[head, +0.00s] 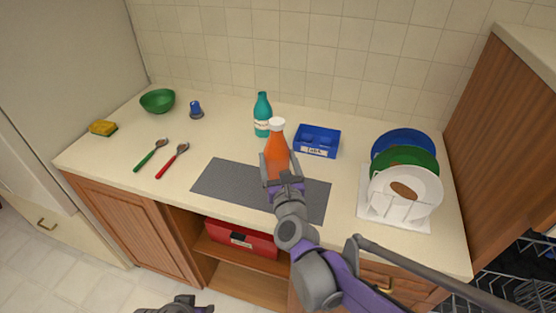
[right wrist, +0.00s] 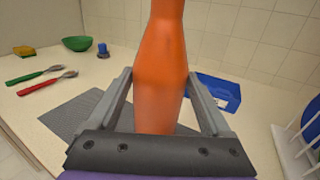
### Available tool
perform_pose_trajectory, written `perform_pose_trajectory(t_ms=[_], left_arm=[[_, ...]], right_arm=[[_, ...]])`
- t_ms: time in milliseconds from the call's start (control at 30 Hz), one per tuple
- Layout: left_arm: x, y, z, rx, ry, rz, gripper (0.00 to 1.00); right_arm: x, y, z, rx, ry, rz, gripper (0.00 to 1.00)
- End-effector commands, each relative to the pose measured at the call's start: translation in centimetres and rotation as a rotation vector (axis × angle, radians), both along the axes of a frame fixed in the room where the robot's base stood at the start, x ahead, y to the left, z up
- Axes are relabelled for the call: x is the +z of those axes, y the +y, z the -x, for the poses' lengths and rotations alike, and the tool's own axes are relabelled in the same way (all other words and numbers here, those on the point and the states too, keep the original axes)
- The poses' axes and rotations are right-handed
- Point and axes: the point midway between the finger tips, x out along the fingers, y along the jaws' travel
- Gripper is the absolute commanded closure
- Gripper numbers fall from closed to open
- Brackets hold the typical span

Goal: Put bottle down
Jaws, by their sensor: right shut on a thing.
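An orange bottle with a white cap (head: 277,139) is upright over the grey mat (head: 225,183) on the counter. My right gripper (head: 279,172) is shut on it, with a finger on each side of its lower body. In the right wrist view the orange bottle (right wrist: 161,75) stands between the two fingers (right wrist: 160,108); its cap is out of frame. I cannot tell whether its base touches the mat, as the gripper hides it. My left gripper (head: 178,305) shows only partly at the bottom edge of the head view, low over the floor.
A teal bottle (head: 262,115) stands just behind. A blue bin (head: 317,141) and a rack with plates (head: 393,213) are to the right. Two spoons (head: 162,157), a green bowl (head: 157,101), a blue-topped shaker (head: 196,109) and a sponge (head: 103,128) are left. The mat's left part is clear.

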Motion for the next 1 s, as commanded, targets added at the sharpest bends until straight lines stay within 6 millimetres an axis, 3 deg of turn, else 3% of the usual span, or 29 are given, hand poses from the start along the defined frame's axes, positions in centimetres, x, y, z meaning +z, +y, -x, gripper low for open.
perform_pose_trajectory(t_ms=[200,233,300,667,1000], left_arm=[[-0.2,0.0,0.0,0.0,0.001,0.0,0.5],[-0.2,0.0,0.0,0.0,0.001,0.0,0.5],[-0.2,0.0,0.0,0.0,0.001,0.0,0.5],[0.0,0.0,0.0,0.0,0.0,0.0,0.5],[0.0,0.0,0.0,0.0,0.0,0.0,0.5]], right_arm=[[-0.3,0.0,0.0,-0.001,-0.001,0.001,1.0],[-0.4,0.0,0.0,0.0,0.0,0.0,0.15],[-0.3,0.0,0.0,0.0,0.0,0.0,0.03],[0.1,-0.1,0.4,0.0,0.0,-0.001,0.0],[0.1,-1.1,7.1,0.002,0.0,-0.001,0.0]])
